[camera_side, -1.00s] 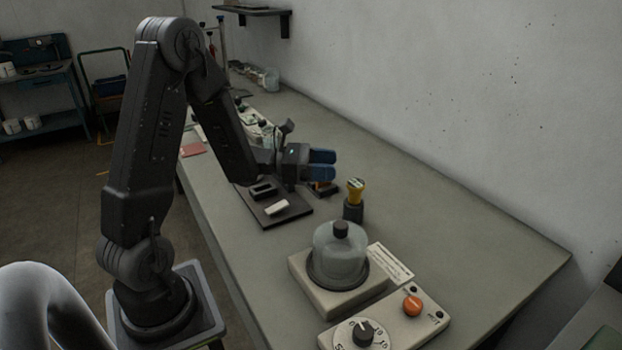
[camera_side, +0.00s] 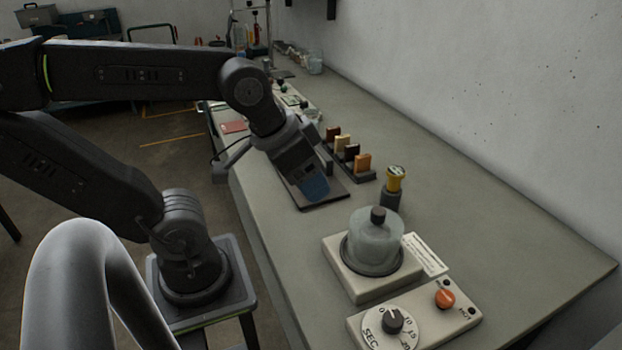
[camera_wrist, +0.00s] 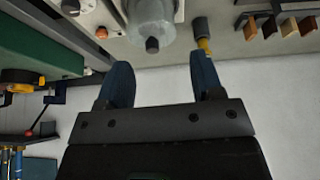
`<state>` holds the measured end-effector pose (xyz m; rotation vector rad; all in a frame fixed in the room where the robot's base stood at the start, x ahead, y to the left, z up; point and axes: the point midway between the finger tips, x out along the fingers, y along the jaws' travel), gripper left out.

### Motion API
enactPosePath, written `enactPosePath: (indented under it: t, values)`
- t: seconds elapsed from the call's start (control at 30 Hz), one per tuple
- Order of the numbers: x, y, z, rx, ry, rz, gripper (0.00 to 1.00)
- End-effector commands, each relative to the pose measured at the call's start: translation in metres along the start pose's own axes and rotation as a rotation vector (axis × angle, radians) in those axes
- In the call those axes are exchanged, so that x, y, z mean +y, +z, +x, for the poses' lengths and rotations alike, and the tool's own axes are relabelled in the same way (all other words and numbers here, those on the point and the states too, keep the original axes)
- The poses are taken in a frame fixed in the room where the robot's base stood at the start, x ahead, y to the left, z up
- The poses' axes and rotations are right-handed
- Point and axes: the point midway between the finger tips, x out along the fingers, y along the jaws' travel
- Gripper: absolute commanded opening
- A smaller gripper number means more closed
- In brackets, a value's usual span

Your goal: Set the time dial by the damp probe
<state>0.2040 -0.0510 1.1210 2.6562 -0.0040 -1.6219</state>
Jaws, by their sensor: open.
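The time dial (camera_side: 393,321) is a white disc marked SEC with numbers and a dark knob, on a cream panel at the front of the bench. Its pointer is too small to read surely. A dark knob also shows at the top edge of the wrist view (camera_wrist: 70,6). A yellow-topped item (camera_side: 395,180) stands upright in a dark holder behind the glass vessel; I cannot tell whether it is the damp probe. My gripper (camera_side: 316,190) is tilted downward over the dark mat (camera_side: 334,196), away from the dial. Its blue fingers are apart and empty in the wrist view (camera_wrist: 160,82).
A glass vessel (camera_side: 375,242) with a dark knob sits on a cream base beside a printed card (camera_side: 426,255). An orange knob (camera_side: 445,298) is right of the dial. A rack of coloured blocks (camera_side: 351,157) stands behind the mat. The bench's right side is clear.

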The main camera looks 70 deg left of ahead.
Motion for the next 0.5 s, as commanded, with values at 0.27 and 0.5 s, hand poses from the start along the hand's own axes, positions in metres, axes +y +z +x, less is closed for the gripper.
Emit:
enactPosePath:
  t: [0.27,0.5]
  values:
    - [0.005,-0.006,-0.001,-0.008,-0.004,-0.003,0.61]
    - [0.058,-0.038,0.013,-0.199,0.023,-0.21,0.61]
